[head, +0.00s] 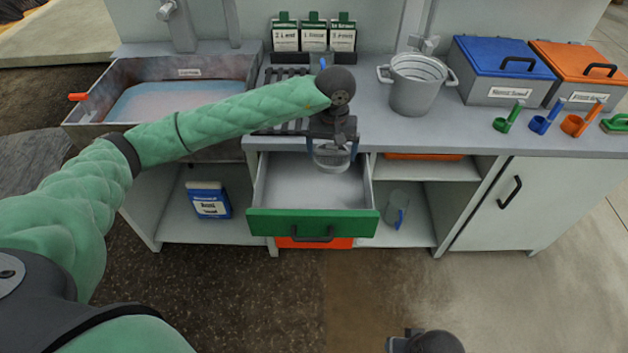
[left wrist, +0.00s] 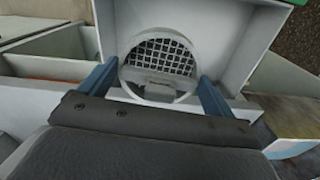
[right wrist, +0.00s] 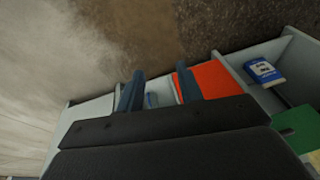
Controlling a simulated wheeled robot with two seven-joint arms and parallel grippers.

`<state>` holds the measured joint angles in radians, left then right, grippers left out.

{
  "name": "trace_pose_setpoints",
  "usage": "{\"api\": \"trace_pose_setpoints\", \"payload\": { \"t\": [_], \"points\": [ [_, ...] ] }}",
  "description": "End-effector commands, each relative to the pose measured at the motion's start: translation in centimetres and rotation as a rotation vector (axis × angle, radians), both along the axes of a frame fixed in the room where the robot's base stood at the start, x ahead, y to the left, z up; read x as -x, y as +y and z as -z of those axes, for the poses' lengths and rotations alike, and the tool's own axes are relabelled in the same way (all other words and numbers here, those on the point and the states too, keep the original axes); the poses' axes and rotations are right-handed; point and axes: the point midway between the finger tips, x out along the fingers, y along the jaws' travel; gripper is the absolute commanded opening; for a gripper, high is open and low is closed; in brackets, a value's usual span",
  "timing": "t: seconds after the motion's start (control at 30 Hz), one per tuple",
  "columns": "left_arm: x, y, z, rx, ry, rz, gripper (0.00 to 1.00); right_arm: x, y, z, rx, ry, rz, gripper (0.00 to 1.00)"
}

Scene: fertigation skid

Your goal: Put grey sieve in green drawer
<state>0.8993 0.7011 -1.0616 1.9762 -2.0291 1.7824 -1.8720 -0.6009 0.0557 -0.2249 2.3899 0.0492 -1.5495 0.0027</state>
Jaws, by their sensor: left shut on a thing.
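The grey sieve (left wrist: 158,66), a round ring with a mesh, sits between the blue fingers of my left gripper (left wrist: 157,85). My left gripper is shut on it. In the head view the sieve (head: 332,157) hangs from my left gripper (head: 331,150) over the back part of the open drawer. The green drawer (head: 290,224) is pulled out, and its pale inside looks empty. Whether the sieve touches the drawer floor I cannot tell. My right gripper (right wrist: 158,90) has its fingers apart with nothing between them, low in front of the bench.
A grey bucket (head: 414,86), a blue-lidded box (head: 500,72) and an orange-lidded box (head: 580,72) stand on the counter. A sink (head: 175,100) is at left. A blue-and-white container (head: 208,200) and a clear jug (head: 396,208) stand on lower shelves beside the drawer.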

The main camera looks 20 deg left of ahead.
Motion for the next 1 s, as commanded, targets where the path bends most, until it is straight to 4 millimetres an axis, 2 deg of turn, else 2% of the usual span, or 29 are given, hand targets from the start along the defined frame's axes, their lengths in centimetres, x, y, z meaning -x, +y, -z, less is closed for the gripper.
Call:
{"api": "trace_pose_setpoints", "payload": {
  "t": [0.1,0.2,0.37,0.47,0.8,1.0],
  "points": [
    [-1.3,2.9,-0.1,0.001,0.004,-0.055,0.67,0.0,0.8,0.5,-0.021,-0.023,-0.009,0.36],
    [-1.9,4.6,-0.5,-0.001,0.008,-0.085,0.67,-0.2,1.3,0.6,-0.033,-0.037,-0.013,0.36],
    [-2.2,5.6,-0.3,-0.002,0.012,-0.103,0.67,-0.2,1.3,0.3,-0.035,-0.039,-0.014,0.36],
    [-2.2,5.6,1.1,-0.001,0.013,-0.103,0.67,-0.1,0.9,-0.4,-0.024,-0.029,-0.009,0.36],
    [-2.1,5.5,8.0,-0.001,0.014,-0.102,0.67,1.0,-1.4,-3.2,0.028,0.034,0.013,0.36],
    [-2.2,5.6,11.4,-0.001,0.012,-0.103,0.67,1.6,-2.7,-4.6,0.055,0.068,0.026,0.36]
  ]
}}
